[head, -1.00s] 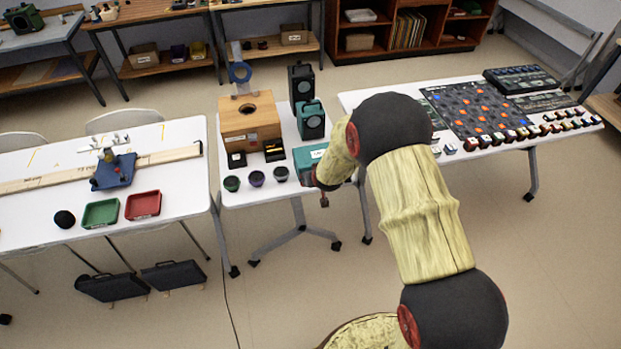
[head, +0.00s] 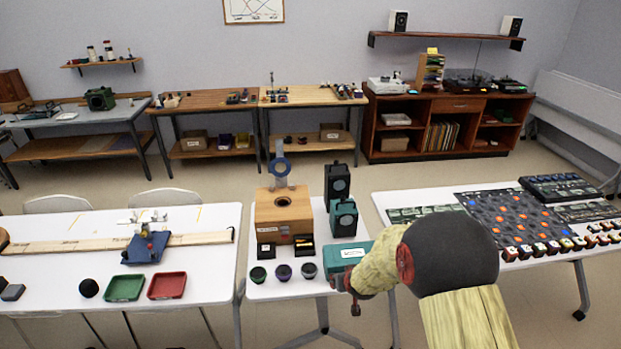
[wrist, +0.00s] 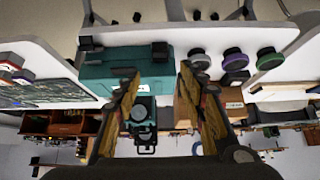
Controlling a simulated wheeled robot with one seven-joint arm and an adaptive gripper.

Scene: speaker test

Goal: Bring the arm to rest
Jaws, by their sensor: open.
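My gripper (wrist: 158,85) is open in the wrist view, with its two fingers apart and nothing between them. In the head view my gripper (head: 347,290) is small and partly hidden by my own arm, at the front right of the middle white table (head: 270,292). It appears in front of the teal box (head: 340,254), which my arm partly covers. In the wrist view the teal box (wrist: 105,72) lies beyond the fingers. I cannot tell the exact gap between them.
Several small cups (head: 283,272) stand left of my gripper. Behind are a wooden box (head: 272,218) and two speakers, one black (head: 337,183) and one teal (head: 343,219). A right table holds a patterned board (head: 520,220). A left table holds green (head: 124,288) and red (head: 167,286) trays.

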